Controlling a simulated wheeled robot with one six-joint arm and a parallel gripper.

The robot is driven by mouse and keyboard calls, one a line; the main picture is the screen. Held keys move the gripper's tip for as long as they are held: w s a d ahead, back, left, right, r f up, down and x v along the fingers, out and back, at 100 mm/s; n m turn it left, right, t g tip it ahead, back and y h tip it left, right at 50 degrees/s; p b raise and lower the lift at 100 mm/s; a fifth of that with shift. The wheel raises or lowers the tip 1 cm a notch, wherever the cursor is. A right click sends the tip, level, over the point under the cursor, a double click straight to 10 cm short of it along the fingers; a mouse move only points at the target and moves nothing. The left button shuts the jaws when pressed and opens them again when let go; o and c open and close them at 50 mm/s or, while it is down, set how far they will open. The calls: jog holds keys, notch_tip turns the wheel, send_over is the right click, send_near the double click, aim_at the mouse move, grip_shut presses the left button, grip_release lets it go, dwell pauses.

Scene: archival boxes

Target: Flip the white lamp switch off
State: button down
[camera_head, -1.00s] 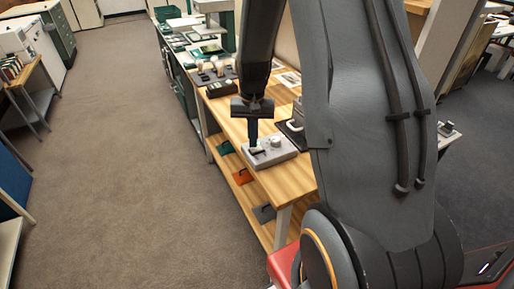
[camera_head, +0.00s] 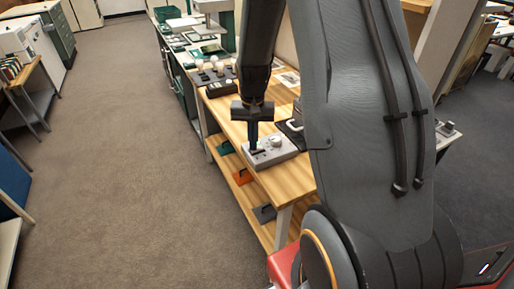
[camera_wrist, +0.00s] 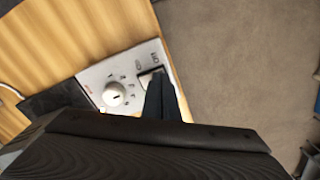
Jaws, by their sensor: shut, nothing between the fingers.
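A light grey control box (camera_head: 283,154) lies on the wooden table. The wrist view shows its pale panel (camera_wrist: 125,66), with a round white knob (camera_wrist: 114,94) and a switch (camera_wrist: 148,77) in a dark surround near the box's edge. My gripper (camera_head: 253,146) is shut and empty, pointing down at the switch end of the box. In the wrist view the closed fingertips (camera_wrist: 159,82) overlap the switch and hide part of it. I cannot tell whether they touch it, or which way the switch is set.
The wooden table (camera_head: 289,181) has a lower shelf with orange, green and grey items. A dark device (camera_head: 293,133) stands close behind the box. More equipment (camera_head: 217,74) covers the bench further back. The carpet (camera_head: 130,150) to the left is clear.

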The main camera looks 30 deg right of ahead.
dwell(0.3)
notch_tip(320, 180, up, 7)
jog(key=p, duration=0.5)
jog(key=shift+a, duration=0.1)
dwell(0.6)
jog(key=s+a+r+n+b, duration=0.2)
jog(key=s+a, duration=0.3)
jog(key=s, duration=0.3)
jog(key=s+a+r+n+t+b, duration=0.1)
jog(key=s+a+n, duration=0.3)
jog(key=s, duration=0.4)
jog(key=shift+a+r+b, duration=0.5)
jog(key=shift+a+r, duration=0.1)
jog(key=shift+a, duration=0.15)
